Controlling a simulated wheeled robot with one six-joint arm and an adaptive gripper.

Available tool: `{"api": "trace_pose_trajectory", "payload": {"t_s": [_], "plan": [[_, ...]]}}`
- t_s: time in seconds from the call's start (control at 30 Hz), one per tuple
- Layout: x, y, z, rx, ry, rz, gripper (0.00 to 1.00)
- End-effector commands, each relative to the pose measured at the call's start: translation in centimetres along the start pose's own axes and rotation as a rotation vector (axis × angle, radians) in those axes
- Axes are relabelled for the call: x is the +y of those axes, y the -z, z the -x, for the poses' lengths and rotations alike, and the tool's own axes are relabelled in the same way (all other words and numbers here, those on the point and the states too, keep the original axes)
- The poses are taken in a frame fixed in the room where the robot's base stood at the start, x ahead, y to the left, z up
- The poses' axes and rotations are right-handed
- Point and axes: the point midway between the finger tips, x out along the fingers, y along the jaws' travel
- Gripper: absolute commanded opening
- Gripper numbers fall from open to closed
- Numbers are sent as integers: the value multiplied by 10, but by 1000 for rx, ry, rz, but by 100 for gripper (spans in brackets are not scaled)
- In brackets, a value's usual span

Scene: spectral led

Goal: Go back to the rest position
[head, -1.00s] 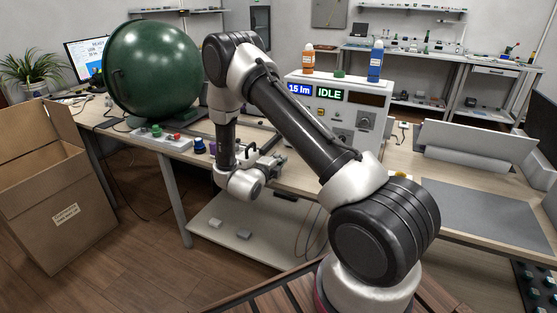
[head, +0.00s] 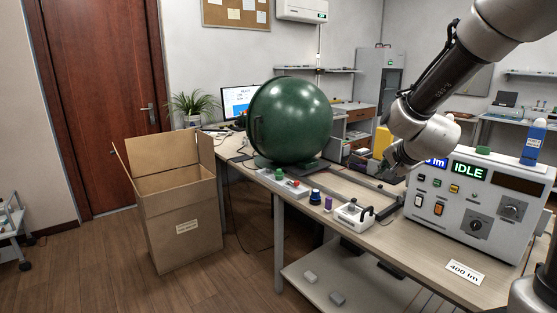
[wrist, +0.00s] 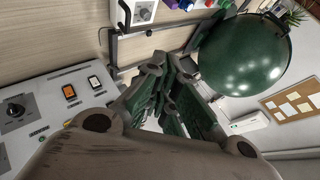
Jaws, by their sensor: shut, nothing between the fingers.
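My gripper (wrist: 168,85) shows in the wrist view with its dark green-padded fingers brought together and nothing between them. In the head view my gripper (head: 394,168) is small and partly blended with the bench behind it, just left of the white instrument box (head: 470,210). My arm comes down into the head view from the upper right. In the wrist view the box's panel (wrist: 50,105) lies left of the fingers and the green sphere (wrist: 245,55) lies to the right.
The green sphere (head: 290,120) stands on the bench (head: 375,235), with small coloured parts in front of it. A blue bottle (head: 533,142) stands on the box. An open cardboard box (head: 180,220) is on the floor at left. The floor (head: 120,270) in front of it is clear.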

Motion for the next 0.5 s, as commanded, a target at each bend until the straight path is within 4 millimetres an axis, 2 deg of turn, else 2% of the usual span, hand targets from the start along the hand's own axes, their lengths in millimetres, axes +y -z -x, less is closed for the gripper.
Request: {"api": "trace_pose_trajectory", "payload": {"t_s": [0.03,0.17,0.3,0.4,0.5], "plan": [[1,-3,31,-41,-3,91,0],[26,-18,105,-164,-54,376,0],[74,-30,181,-271,-135,669,0],[110,-35,225,-330,-200,836,0],[140,-39,256,-377,-257,951,0]]}}
